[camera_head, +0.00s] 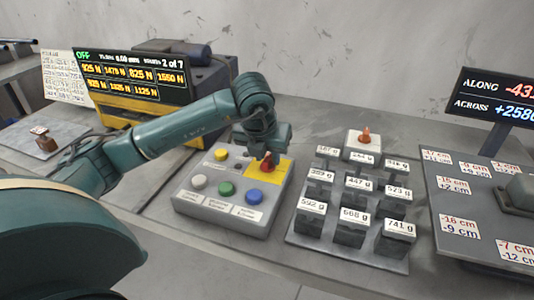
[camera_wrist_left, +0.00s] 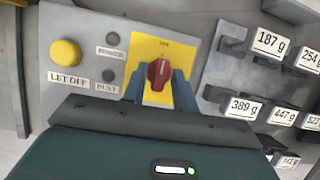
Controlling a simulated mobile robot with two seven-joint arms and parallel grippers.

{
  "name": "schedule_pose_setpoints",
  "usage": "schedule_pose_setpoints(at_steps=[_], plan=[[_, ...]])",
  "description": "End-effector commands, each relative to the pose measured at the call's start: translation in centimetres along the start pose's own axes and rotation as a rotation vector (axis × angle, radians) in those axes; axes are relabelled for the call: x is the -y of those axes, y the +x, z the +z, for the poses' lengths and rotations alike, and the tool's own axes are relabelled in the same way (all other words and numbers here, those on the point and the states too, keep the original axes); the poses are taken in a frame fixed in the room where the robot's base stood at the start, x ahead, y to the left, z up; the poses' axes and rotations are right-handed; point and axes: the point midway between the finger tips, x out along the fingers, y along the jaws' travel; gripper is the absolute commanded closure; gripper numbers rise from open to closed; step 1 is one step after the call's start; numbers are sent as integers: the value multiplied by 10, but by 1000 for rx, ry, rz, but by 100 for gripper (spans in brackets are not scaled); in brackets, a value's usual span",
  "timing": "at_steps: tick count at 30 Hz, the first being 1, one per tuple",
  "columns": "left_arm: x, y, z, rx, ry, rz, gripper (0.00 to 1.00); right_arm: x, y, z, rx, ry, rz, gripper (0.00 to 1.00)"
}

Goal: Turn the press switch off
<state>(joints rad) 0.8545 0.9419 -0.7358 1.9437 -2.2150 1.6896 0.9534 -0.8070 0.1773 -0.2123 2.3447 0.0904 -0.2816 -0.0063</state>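The press switch is a red rotary knob (camera_head: 267,162) on a yellow plate (camera_head: 284,170) at the upper right of the grey control box (camera_head: 223,222). In the left wrist view the knob (camera_wrist_left: 158,73) sits upright on its yellow plate, under a small label. My left gripper (camera_head: 265,148) is right over the knob. In the left wrist view its two blue-grey fingers (camera_wrist_left: 159,92) stand apart on either side of the knob; I cannot tell whether they touch it. The display (camera_head: 130,75) behind reads OFF in green. My right gripper is out of view.
The box also carries a yellow button (camera_head: 221,154), a white one (camera_head: 199,182), a green one (camera_head: 226,188) and a blue one (camera_head: 254,195). A rack of labelled weights (camera_head: 350,205) stands close on the right. A plate with number labels (camera_head: 480,200) lies further right.

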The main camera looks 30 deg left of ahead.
Motion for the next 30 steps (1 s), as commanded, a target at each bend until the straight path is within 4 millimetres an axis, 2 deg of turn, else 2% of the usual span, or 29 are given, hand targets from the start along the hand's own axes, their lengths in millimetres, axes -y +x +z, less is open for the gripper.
schedule_pose_setpoints(at_steps=[3, 10, 14, 24, 30], plan=[[0, 0, 0, 0, 1, 0, 64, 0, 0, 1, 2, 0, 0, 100], [0, -1, 0, 0, 1, -1, 64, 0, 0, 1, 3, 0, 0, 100], [0, -12, 1, 3, 1, -1, 64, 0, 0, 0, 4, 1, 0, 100], [0, -85, 1, 5, 2, -2, 64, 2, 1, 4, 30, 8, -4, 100], [0, -118, 1, 3, 1, -2, 64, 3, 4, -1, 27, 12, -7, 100]])
